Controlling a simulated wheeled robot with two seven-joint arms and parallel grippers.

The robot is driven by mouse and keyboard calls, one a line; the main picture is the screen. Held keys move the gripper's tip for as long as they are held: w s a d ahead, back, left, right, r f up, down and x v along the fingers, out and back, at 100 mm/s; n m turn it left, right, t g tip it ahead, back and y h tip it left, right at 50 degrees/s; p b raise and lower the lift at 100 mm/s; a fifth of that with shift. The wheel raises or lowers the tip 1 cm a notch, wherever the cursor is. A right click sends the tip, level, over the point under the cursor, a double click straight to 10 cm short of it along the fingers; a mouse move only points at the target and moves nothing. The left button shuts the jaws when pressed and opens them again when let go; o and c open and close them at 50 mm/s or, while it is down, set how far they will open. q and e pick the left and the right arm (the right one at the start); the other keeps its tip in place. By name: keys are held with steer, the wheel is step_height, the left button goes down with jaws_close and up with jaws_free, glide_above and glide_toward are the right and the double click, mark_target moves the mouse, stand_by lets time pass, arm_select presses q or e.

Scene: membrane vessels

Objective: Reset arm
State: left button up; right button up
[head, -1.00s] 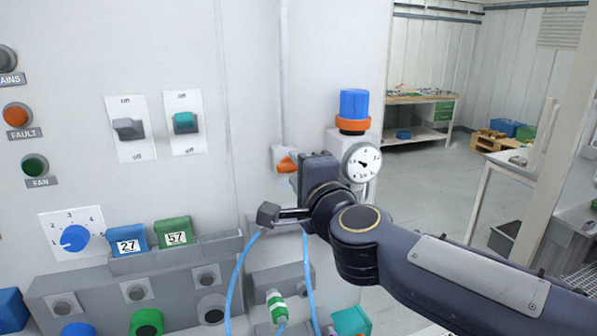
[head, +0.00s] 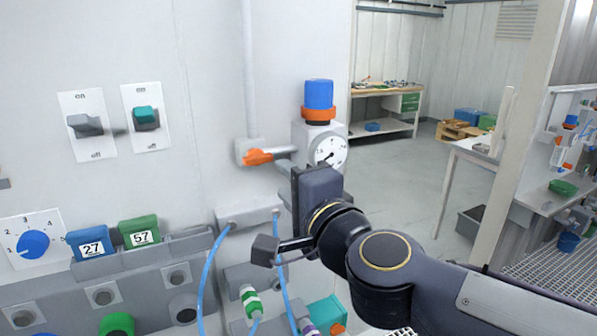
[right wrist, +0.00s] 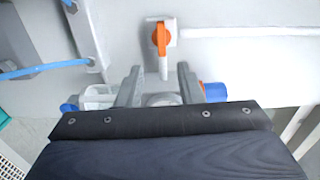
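My right gripper (head: 287,168) is in front of the grey wall panel, beside the valve with the orange handle (head: 258,157). In the right wrist view its two grey fingers (right wrist: 160,78) stand apart with nothing held between them. The orange handle (right wrist: 163,38) lies beyond the fingertips there, and a pale pipe stub runs from it towards the gap. In the head view the wrist body hides most of the fingers. My left gripper is in neither view.
A gauge (head: 330,152) and a blue-capped fitting (head: 319,95) are close to the right gripper. Blue hoses (head: 208,265) hang below it. Switches (head: 147,118), a dial (head: 33,243) and numbered tags (head: 91,244) are on the left. Open floor (head: 395,190) lies behind, right.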

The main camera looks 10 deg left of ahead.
steer(key=s+d+f+n+g+h, duration=0.1)
steer(key=s+d+f+n+g, duration=0.2)
steer(key=d+f, duration=0.45)
steer(key=s+d+f+n+g, duration=0.1)
steer(key=s+d+f+n, duration=0.25)
steer(key=d, duration=0.65)
steer(key=s+d+f+n+g+h, duration=0.1)
steer(key=s+d+f+g+h, duration=0.1)
steer(key=s+d+f, duration=0.3)
steer(key=s+d+f+n+g+h, duration=0.1)
steer(key=s+d+f+g+h, duration=0.2)
steer(key=f, duration=1)
steer(key=s+d, duration=0.3)
steer(key=s, duration=0.2)
steer(key=shift+s+d+n+h, duration=0.2)
steer(key=shift+s+n+h, duration=0.05)
steer(key=shift+n+h, duration=0.1)
